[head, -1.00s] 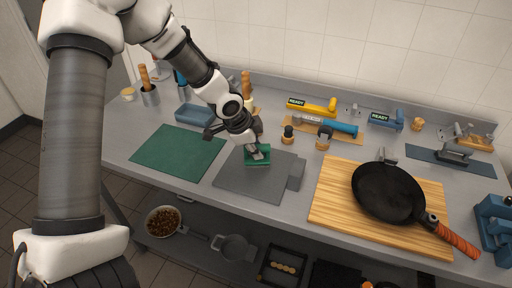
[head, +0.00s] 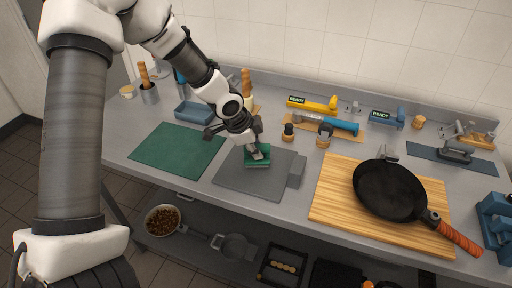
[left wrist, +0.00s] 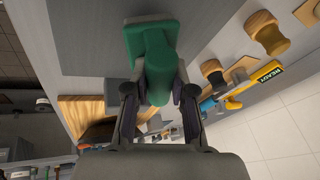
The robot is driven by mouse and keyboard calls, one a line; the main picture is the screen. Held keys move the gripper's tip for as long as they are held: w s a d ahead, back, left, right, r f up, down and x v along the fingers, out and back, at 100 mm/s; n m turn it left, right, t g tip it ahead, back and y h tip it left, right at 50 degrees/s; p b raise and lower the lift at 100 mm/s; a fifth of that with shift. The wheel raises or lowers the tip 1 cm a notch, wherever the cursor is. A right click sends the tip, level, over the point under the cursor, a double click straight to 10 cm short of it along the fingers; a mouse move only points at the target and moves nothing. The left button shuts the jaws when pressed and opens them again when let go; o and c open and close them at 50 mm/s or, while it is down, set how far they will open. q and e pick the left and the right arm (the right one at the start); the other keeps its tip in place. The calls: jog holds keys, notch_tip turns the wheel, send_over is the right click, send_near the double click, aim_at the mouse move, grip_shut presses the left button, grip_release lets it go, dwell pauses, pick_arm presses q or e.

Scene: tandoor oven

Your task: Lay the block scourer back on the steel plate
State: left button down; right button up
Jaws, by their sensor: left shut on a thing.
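The block scourer (head: 257,162) is green, with a flat pad and a raised grip. My left gripper (head: 258,152) is shut on its grip, which also shows between the fingers in the left wrist view (left wrist: 160,72). The scourer is at the back part of the grey steel plate (head: 252,184), pad side down. I cannot tell whether its pad touches the plate or is slightly above it. In the left wrist view the plate (left wrist: 90,50) lies behind the scourer. My right gripper is not in view.
A green mat (head: 178,150) lies left of the plate. A wooden board (head: 330,205) with a black pan (head: 388,190) is to the right. A blue tray (head: 194,113) and small wooden-handled tools (head: 288,133) stand behind. The plate's front part is clear.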

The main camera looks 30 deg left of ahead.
pick_arm(q)
jog(key=shift+f, duration=0.15)
jog(key=shift+f+b, duration=0.5)
jog(key=shift+b, duration=0.1)
grip_release()
jog(key=shift+r, duration=0.1)
jog(key=shift+p+v, duration=0.4)
jog(key=shift+v, duration=1.8)
jog(key=shift+p+v, duration=0.65)
jog(key=shift+v, duration=1.7)
